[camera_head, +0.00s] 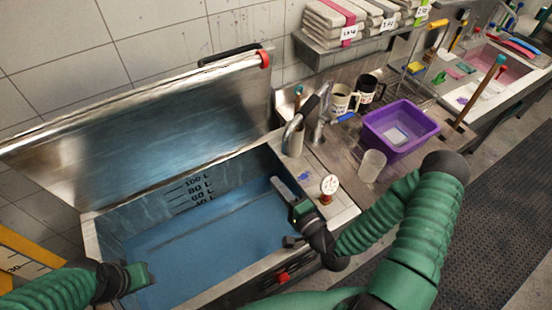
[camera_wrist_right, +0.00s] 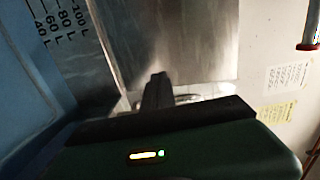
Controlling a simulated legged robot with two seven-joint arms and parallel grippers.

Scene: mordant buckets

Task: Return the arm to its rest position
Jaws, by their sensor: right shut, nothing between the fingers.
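My right arm comes in from the right in the head view, in a green sleeve. It bends down to the right gripper (camera_head: 298,209), which hangs over the right end of the blue-lined tank (camera_head: 190,243). In the right wrist view its dark fingers (camera_wrist_right: 157,92) are together and empty. I cannot tell whether the gripper touches the tank wall. My left gripper (camera_head: 136,277) shows at the lower left, over the tank's front left corner. Its fingers are too small to tell open from shut.
The tank's metal lid (camera_head: 150,115) stands open behind it. A tap (camera_head: 297,125), a gauge (camera_head: 329,186), a clear beaker (camera_head: 372,165), mugs (camera_head: 342,99) and a purple basin (camera_head: 402,130) crowd the counter beside the right arm. A dark floor mat (camera_head: 480,200) lies at right.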

